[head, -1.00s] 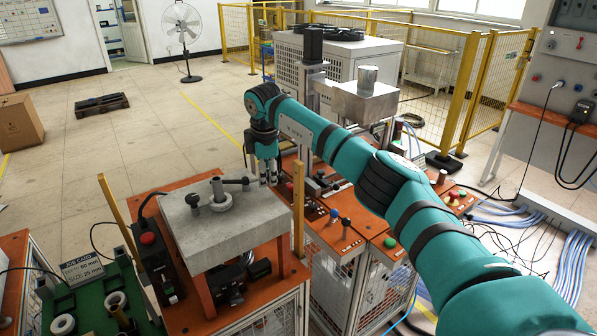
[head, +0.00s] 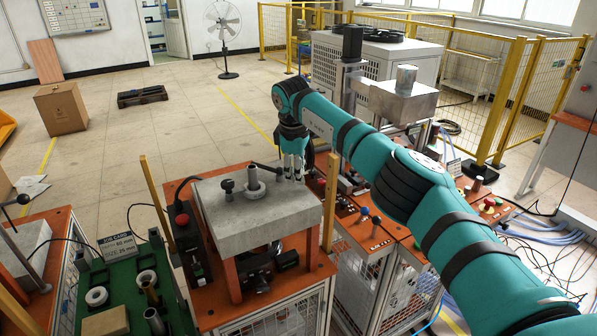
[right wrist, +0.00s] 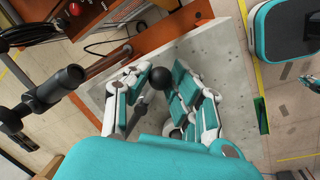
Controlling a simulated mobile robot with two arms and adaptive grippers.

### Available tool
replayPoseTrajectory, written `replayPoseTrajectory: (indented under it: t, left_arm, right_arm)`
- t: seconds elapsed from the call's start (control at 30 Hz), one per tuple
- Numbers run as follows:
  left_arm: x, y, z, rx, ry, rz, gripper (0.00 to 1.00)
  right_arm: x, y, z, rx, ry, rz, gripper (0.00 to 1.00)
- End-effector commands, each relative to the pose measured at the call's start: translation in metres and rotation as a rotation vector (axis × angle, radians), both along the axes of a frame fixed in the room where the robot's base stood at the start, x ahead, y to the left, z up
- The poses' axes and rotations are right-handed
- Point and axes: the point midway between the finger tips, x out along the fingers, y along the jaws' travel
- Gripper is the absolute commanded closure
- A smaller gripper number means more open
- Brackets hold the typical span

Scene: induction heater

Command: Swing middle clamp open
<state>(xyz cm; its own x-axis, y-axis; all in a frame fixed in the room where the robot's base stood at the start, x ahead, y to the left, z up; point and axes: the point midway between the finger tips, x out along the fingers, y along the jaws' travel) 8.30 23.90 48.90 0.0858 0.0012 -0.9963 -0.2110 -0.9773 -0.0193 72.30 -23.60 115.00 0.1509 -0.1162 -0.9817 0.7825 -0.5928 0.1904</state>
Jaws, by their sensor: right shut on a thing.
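The middle clamp (head: 265,167) sits on the grey block (head: 240,230) of the middle station. It has an upright post with a round collar (head: 252,189) and a dark lever reaching right. My right gripper (head: 293,177) is over the block's back right part, at the lever's outer end. In the right wrist view, the lever's dark ball knob (right wrist: 160,78) lies between the fingers of my right gripper (right wrist: 161,85), which is shut on it. The fingers hide much of the lever. My left gripper does not show.
A dark upright knob (head: 226,188) stands on the block left of the post. Yellow posts (head: 157,205) flank the station. A red button (head: 182,219) is at its left. A green tray (head: 127,285) with rings is farther left. Control boxes stand to the right.

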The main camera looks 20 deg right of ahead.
Motion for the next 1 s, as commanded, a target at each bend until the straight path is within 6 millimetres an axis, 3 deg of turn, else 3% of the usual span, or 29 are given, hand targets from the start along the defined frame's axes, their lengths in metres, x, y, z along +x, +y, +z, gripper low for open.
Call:
replayPoseTrajectory:
  t: [0.23,0.27,0.43,0.77,1.0]
  left_arm:
    - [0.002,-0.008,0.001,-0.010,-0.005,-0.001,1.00]
    - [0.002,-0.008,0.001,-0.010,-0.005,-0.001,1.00]
    - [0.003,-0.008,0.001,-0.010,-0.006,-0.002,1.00]
    - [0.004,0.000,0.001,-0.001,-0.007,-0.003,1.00]
    - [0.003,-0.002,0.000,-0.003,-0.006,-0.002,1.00]
  right_arm:
    - [0.001,0.000,0.003,0.001,-0.007,0.002,1.00]
    - [0.001,0.000,0.003,0.001,-0.007,0.002,0.75]
    - [0.001,0.000,0.002,0.001,-0.005,0.002,0.53]
    - [0.000,0.001,0.005,0.001,-0.003,0.003,0.53]
    - [-0.005,0.005,0.044,0.001,-0.008,0.004,0.53]
